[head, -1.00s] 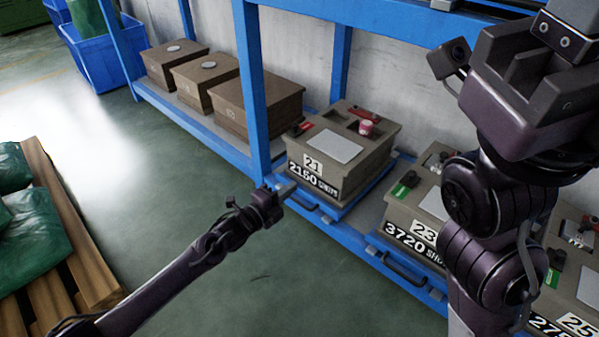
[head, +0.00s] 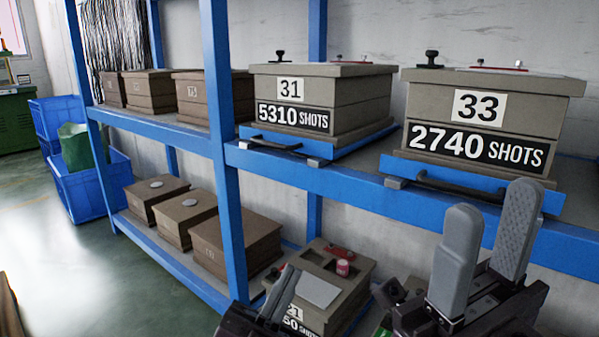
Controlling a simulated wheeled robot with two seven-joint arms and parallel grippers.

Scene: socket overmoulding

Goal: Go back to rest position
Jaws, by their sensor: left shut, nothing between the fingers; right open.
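My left gripper (head: 285,280) is at the bottom middle of the head view, shut and empty. It covers part of a lower-shelf box labelled 50 SHOTS (head: 322,290); I cannot tell whether it touches it. My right gripper (head: 491,200) is at the lower right, its two grey fingers pointing up and spread apart with nothing between them. It is in front of the upper shelf's edge. Most of both arms is out of view.
A blue rack (head: 232,215) holds box 31 (head: 335,88) and box 33 (head: 540,105) on its upper shelf. Brown boxes (head: 235,245) stand on both levels at left. Blue crates (head: 85,195) stand beyond the rack. Open floor (head: 110,270) lies at the lower left.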

